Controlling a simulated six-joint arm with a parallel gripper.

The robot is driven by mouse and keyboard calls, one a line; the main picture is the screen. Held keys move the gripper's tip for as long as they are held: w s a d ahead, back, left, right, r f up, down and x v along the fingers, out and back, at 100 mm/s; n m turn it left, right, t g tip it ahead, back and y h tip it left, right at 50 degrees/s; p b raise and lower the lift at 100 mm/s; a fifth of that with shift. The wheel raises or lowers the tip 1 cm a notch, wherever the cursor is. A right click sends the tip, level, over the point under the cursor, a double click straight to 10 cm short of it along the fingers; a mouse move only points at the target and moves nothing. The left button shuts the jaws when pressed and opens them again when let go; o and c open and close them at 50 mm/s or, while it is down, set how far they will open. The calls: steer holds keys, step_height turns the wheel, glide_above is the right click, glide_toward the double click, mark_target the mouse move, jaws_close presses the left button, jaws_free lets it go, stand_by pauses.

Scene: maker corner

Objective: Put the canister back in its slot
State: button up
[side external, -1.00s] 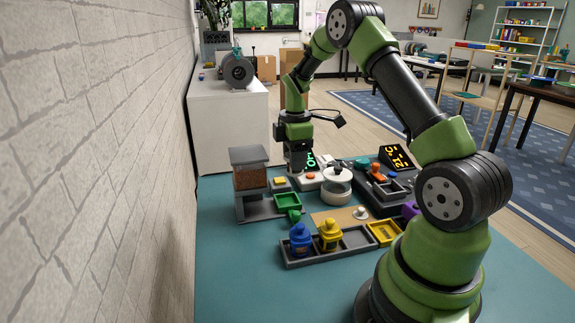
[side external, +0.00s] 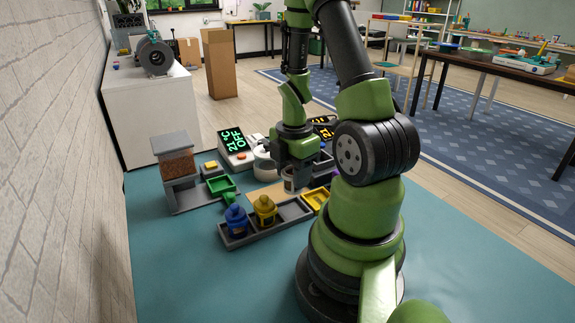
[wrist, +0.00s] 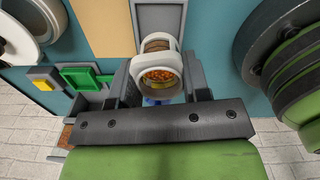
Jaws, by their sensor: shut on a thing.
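My gripper (side external: 291,178) is shut on a pale canister (side external: 289,184), seen low in the jaws in the side view. In the wrist view the canister (wrist: 158,72) has a whitish round rim and orange pellets inside, between my gripper's fingers (wrist: 158,88). A grey rack (side external: 262,236) holds a blue canister (side external: 236,222) and a yellow canister (side external: 264,210), side by side. The rack's right slot (side external: 294,211) looks empty. The held canister is just behind and above this end of the rack; its exact height is unclear.
A yellow bin (side external: 316,198) adjoins the rack's right end. A green tray (side external: 221,185) and a hopper of brown pellets (side external: 177,163) stand left. A white round pot (side external: 264,165) and a display unit (side external: 235,149) are behind. The teal table front (side external: 210,285) is clear.

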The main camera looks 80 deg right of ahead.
steer(key=shift+f, duration=2.75)
steer(key=shift+f, duration=0.5)
steer(key=o, duration=1.1)
steer(key=shift+r, duration=3.5)
steer(key=shift+w, duration=0.1)
